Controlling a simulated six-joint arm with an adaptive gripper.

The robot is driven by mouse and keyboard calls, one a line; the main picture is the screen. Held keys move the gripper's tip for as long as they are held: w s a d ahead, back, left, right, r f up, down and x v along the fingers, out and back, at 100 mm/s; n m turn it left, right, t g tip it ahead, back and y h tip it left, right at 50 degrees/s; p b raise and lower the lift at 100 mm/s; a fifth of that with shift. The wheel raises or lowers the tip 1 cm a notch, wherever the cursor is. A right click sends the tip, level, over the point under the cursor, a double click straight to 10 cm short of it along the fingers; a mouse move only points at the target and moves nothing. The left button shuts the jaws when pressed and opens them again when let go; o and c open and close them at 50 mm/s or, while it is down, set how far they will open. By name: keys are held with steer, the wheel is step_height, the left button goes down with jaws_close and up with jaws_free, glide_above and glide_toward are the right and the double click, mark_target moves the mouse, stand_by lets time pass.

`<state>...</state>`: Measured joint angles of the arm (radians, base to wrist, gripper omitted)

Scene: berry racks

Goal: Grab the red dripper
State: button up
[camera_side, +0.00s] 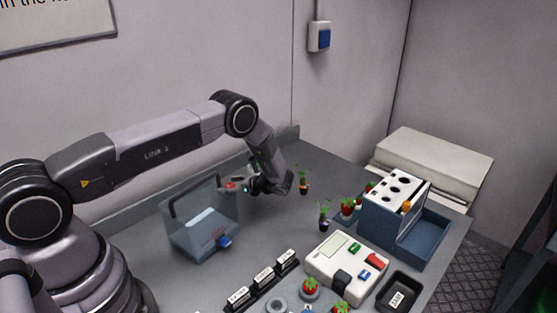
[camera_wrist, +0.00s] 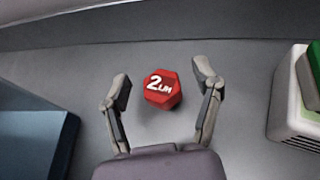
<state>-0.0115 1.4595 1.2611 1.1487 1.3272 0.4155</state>
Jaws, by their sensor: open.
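The red dripper (camera_wrist: 162,89) shows in the wrist view as a red, many-sided top with white lettering that reads like "2 LIM". My gripper (camera_wrist: 160,76) is open, with one finger on each side of the dripper and a visible gap on both sides. The dripper's lower part is hidden below its top. In the side view my gripper (camera_side: 256,186) is beyond the clear box, low over the bench. A small red patch shows beside it there; I cannot tell whether it is the dripper.
A clear box (camera_side: 200,235) stands left of my gripper. Small potted plants (camera_side: 304,182) stand to the right, with a blue and white rack (camera_side: 420,225) and a white device (camera_side: 345,265). In the wrist view a blue object (camera_wrist: 35,130) is left and a white box (camera_wrist: 290,115) right.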

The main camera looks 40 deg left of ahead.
steer(key=c, duration=0.8)
steer(key=shift+c, duration=0.2)
